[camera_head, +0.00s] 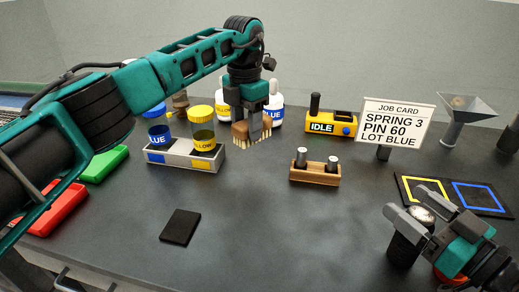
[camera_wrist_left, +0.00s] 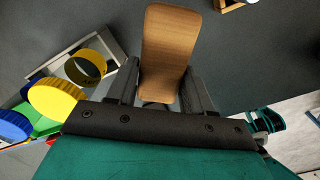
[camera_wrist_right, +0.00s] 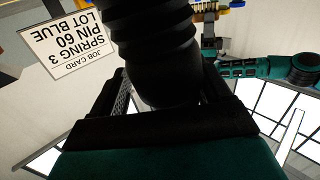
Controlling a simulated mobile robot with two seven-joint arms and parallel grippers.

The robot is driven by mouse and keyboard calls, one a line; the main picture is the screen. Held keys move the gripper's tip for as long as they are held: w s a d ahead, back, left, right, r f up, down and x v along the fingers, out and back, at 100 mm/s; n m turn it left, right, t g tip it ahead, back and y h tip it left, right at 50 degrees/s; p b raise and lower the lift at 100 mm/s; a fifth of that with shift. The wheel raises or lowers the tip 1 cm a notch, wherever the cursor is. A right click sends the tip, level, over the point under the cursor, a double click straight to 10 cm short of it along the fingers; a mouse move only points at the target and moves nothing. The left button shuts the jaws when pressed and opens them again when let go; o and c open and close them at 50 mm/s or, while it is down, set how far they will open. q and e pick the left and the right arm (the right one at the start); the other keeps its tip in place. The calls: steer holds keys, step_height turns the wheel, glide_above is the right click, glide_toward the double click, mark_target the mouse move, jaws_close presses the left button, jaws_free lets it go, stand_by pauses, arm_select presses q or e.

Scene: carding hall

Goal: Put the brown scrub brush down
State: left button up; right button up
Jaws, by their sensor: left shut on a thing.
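The brown scrub brush (camera_head: 240,132) hangs with its pale bristles down, just right of the grey tray's far end. My left gripper (camera_head: 254,138) points down and is shut on it. In the left wrist view its wooden block (camera_wrist_left: 170,45) sits between the two fingers. Whether the bristles touch the table cannot be told. My right gripper (camera_head: 430,212) is at the lower right, with its fingers on either side of a black ribbed cylinder (camera_wrist_right: 155,45) with a shiny round top (camera_head: 422,214). Whether they grip it cannot be told.
A grey tray (camera_head: 180,163) holds blue and yellow jars. A wooden holder (camera_head: 315,176) with two pins, a yellow IDLE box (camera_head: 330,123) and a job card (camera_head: 393,122) stand to the right. A thin black square pad (camera_head: 180,227) lies in front. The front middle table is clear.

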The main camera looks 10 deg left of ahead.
arm_select(q)
steer(key=n, duration=0.3)
steer(key=d+n, duration=0.1)
steer(key=n, duration=0.2)
steer(key=shift+s, duration=0.2)
steer(key=shift+n, duration=0.3)
step_height(320, 180, down, 10)
steer(key=shift+r, duration=0.1)
steer(key=o, duration=1.2)
steer(key=shift+f, duration=0.2)
step_height(320, 180, up, 12)
steer(key=shift+r, duration=0.2)
